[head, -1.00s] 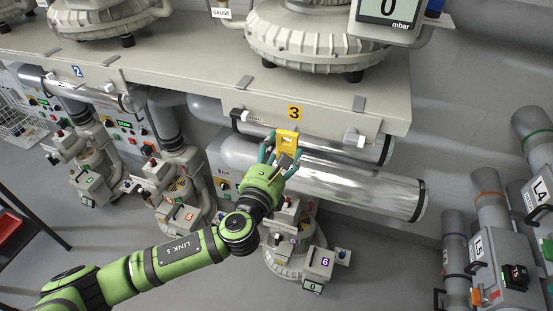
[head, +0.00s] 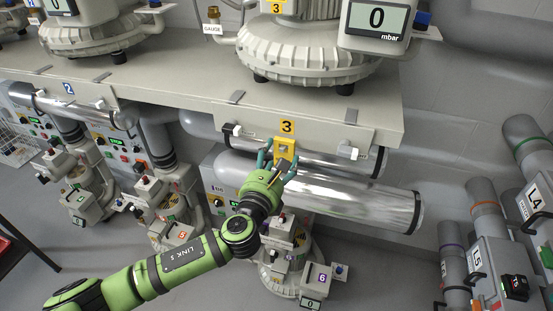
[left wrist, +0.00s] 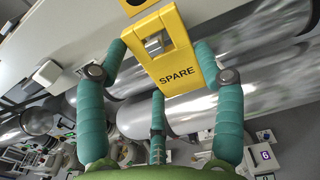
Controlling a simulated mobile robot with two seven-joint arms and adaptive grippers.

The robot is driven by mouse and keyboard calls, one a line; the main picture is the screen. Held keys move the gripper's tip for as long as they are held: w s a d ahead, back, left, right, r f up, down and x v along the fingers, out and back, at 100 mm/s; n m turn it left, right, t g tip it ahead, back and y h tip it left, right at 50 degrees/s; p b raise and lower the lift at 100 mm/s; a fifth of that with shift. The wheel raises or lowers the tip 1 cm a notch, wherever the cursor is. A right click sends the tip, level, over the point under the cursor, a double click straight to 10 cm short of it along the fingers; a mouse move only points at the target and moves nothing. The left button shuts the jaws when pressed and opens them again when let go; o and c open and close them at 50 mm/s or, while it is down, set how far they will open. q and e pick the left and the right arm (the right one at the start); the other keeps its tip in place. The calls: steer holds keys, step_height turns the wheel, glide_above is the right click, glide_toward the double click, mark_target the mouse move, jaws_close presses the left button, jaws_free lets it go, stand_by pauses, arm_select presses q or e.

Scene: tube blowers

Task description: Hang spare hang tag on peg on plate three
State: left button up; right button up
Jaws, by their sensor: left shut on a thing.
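The spare hang tag (head: 285,150) is yellow, marked SPARE, with a square opening in its upper part. It also shows in the left wrist view (left wrist: 175,62). My left gripper (head: 277,163) is shut on it, with teal fingers at both sides and a third finger behind its lower end. The yellow number 3 plate (head: 287,127) is on the shelf's front edge, just above the tag. Its edge shows at the top of the left wrist view (left wrist: 136,4). The peg is not clearly visible; I cannot tell whether the tag touches it. My right gripper is out of view.
Silver pipes (head: 350,200) run below and behind my gripper. A blower (head: 305,50) and a gauge reading 0 (head: 376,18) stand above on the shelf (head: 180,90).

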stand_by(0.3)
arm_select(q)
steer(key=o, duration=1)
steer(key=shift+s, duration=0.1)
